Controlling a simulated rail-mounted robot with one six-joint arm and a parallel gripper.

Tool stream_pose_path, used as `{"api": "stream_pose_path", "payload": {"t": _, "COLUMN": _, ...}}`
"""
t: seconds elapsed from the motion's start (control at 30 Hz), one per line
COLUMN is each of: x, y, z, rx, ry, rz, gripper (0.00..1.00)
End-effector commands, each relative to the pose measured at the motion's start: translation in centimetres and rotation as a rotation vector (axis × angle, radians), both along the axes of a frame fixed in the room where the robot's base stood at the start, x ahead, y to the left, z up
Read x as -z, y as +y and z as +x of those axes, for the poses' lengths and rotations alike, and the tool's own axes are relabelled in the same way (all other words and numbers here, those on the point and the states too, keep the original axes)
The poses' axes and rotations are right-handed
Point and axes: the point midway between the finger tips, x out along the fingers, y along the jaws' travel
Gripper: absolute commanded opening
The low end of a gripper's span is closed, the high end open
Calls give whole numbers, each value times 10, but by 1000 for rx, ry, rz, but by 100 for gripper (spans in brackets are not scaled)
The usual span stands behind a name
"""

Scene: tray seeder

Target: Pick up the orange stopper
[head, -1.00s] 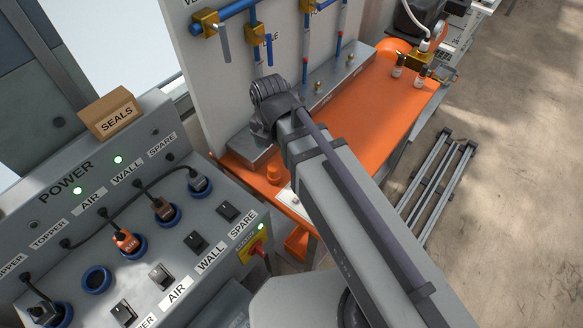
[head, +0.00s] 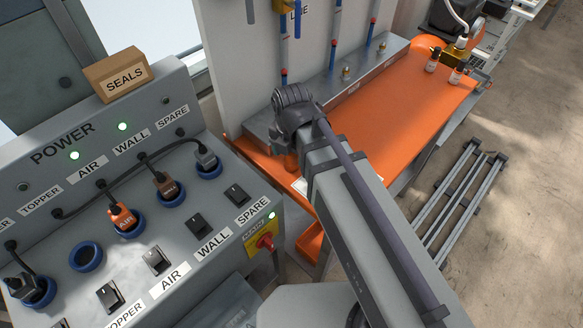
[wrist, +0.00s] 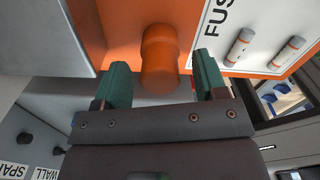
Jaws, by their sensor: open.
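The orange stopper (wrist: 160,58) shows in the wrist view, a short round plug with a wider end toward the camera, against the orange bench surface (wrist: 125,18). My gripper (wrist: 163,78) is open, with one green-padded finger on each side of the stopper and a gap on both sides. The stopper's near end lies between the fingertips; I see no contact.
A white label panel (wrist: 228,25) with two banded cylinders lies right of the stopper in the wrist view. A grey block (wrist: 50,35) stands left. The head view shows the power panel (head: 75,215), the SEALS box (head: 118,75) and small bottles (head: 432,64) at the bench's far end.

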Motion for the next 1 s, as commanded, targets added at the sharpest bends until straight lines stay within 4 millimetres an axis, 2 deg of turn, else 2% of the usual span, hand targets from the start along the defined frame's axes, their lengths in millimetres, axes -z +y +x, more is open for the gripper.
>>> {"api": "stream_pose_path", "payload": {"t": 0.03, "x": 10, "y": 0, "z": 0, "rx": 0, "ry": 0, "rz": 0, "gripper": 66}}
{"api": "stream_pose_path", "payload": {"t": 0.23, "x": 5, "y": 0, "z": 0, "rx": 0, "ry": 0, "rz": 0, "gripper": 66}}
{"api": "stream_pose_path", "payload": {"t": 0.8, "x": 5, "y": 0, "z": 0, "rx": 0, "ry": 0, "rz": 0, "gripper": 12}}
{"api": "stream_pose_path", "payload": {"t": 1.0, "x": 5, "y": 0, "z": 0, "rx": 0, "ry": 0, "rz": 0, "gripper": 12}}
